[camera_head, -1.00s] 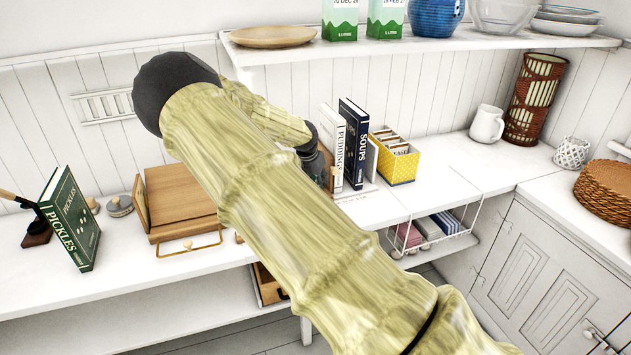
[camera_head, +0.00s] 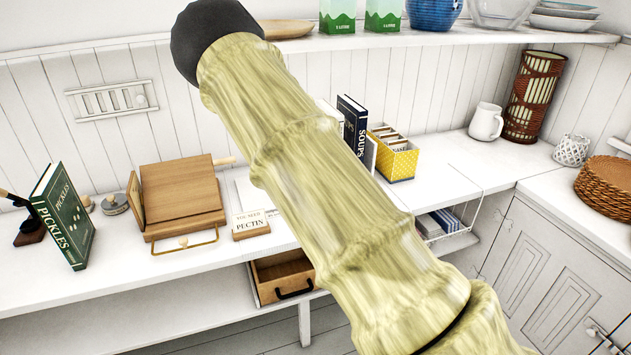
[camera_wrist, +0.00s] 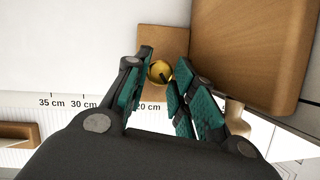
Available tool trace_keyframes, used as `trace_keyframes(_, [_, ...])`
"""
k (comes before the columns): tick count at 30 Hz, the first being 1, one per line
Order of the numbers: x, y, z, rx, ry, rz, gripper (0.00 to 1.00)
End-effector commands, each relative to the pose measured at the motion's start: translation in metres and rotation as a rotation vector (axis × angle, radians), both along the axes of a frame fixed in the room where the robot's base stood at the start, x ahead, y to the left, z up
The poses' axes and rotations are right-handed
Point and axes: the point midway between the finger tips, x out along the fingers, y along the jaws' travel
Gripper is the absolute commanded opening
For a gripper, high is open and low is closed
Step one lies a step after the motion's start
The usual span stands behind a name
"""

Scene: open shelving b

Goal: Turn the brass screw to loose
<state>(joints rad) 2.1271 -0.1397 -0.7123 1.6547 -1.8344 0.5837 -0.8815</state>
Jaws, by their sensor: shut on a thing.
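In the wrist view, the brass screw (camera_wrist: 160,71) shows as a round yellow head with a dark mark on it. It is set in a small wooden block (camera_wrist: 166,38). My gripper (camera_wrist: 162,76) has its green-padded fingers on either side of the head, shut on it. The right fingers hide part of the block's side. In the head view my own arm covers the gripper and the screw.
A larger wooden piece (camera_wrist: 250,50) stands close on the right in the wrist view. In the head view, a wooden stand (camera_head: 182,195), a pectin card (camera_head: 250,222), a dark blue book (camera_head: 352,125) and a yellow box (camera_head: 397,163) stand on the counter. An open drawer (camera_head: 283,272) is below.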

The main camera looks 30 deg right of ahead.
Motion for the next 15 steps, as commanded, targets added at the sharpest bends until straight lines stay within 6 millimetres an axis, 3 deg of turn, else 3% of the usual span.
trace_keyframes(15, [-0.0002, -0.0006, 0.0002, 0.0, 0.0, 0.05, 0.02])
